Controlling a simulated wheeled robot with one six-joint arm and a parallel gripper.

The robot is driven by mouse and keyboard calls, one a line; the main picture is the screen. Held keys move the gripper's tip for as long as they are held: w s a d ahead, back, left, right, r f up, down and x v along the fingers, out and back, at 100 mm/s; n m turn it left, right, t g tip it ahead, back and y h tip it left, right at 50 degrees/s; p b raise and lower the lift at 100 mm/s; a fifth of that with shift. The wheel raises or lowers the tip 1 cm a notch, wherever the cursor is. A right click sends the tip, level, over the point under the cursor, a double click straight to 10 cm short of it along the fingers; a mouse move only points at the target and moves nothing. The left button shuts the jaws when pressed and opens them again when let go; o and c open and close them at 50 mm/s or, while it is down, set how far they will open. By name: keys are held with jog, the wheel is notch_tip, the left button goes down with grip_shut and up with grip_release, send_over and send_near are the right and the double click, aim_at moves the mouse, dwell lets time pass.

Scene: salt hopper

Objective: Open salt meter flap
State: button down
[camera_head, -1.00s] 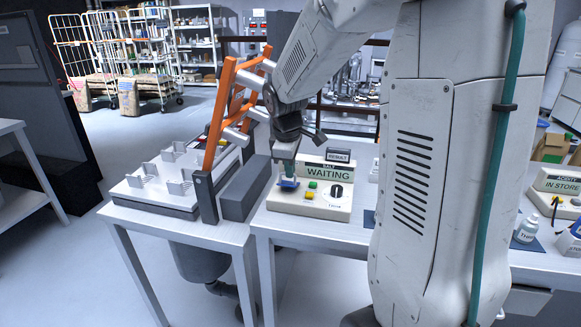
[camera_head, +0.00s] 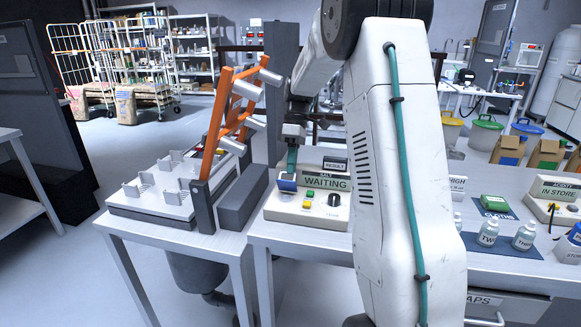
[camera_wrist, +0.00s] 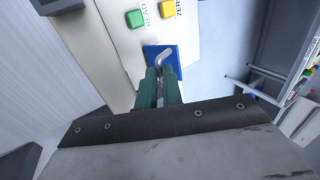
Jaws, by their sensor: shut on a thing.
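The salt meter (camera_head: 340,199) is a cream box with a dark sign reading SALT WAITING, a green and a yellow button and a black knob. Its blue flap (camera_head: 286,184) is at the box's left side and looks tilted up. In the wrist view, the flap (camera_wrist: 149,52) carries a bent metal handle (camera_wrist: 165,57). My gripper (camera_head: 291,172) is over the flap. Its green fingers (camera_wrist: 161,86) are shut on the handle's near end. What is under the flap is hidden.
A grey block (camera_head: 243,198) and an orange rack (camera_head: 216,125) stand left of the meter, close to my wrist. A RESULT sign (camera_head: 335,163) is behind it. Bottles (camera_head: 488,232) and another meter (camera_head: 555,196) are to the right. The floor in front is clear.

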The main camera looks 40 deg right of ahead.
jog(key=shift+w+d+f+g+y, duration=0.15)
jog(key=shift+w+d+g+y, duration=0.5)
jog(key=shift+y, duration=0.35)
jog(key=c, duration=1.5)
grip_release()
jog(key=shift+s, duration=0.1)
jog(key=shift+c, duration=0.2)
